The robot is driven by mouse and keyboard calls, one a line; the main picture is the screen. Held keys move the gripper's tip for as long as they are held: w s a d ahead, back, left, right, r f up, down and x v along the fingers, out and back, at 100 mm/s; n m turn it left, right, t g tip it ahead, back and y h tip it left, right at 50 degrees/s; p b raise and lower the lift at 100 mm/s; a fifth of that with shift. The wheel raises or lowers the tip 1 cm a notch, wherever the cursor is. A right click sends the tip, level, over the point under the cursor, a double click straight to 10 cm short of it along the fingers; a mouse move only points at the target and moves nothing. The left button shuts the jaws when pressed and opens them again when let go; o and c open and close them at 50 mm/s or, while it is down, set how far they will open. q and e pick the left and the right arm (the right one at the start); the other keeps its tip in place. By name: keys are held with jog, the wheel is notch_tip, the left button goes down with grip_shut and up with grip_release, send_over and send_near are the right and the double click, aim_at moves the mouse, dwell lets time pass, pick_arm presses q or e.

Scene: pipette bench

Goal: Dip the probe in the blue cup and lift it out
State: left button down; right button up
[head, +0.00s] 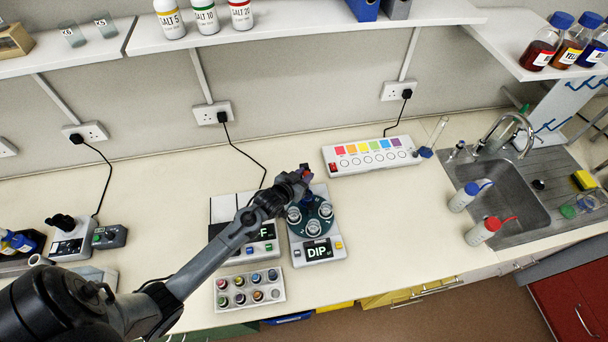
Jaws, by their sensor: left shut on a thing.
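My left arm reaches in from the lower left, and its gripper (302,180) is over the back of a grey dipping device (330,250) whose display reads DIP. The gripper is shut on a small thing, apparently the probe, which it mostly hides. The device carries a dark green round plate with several clear cups, among them a front cup (312,228) and a right cup (326,210). Something dark blue (308,199) shows right under the gripper, perhaps the blue cup. I cannot tell whether the probe tip is inside it. My right gripper is out of view.
A second device (262,248) stands left of the dipping device, partly behind my arm. A tray of small coloured-cap vials (250,290) lies in front. A white panel with colour squares (372,156) is behind right. Wash bottles (482,231) stand by the sink (510,195).

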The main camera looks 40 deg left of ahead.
pick_arm(q)
jog(key=shift+w+r, duration=0.1)
jog(key=shift+r, duration=0.2)
jog(key=c, duration=1.3)
grip_release()
jog(key=shift+c, duration=0.2)
jog(key=shift+o, duration=0.5)
jog(key=shift+f, duration=0.1)
jog(key=shift+s, duration=0.55)
jog(key=b+v, duration=0.1)
jog(key=v, duration=0.9)
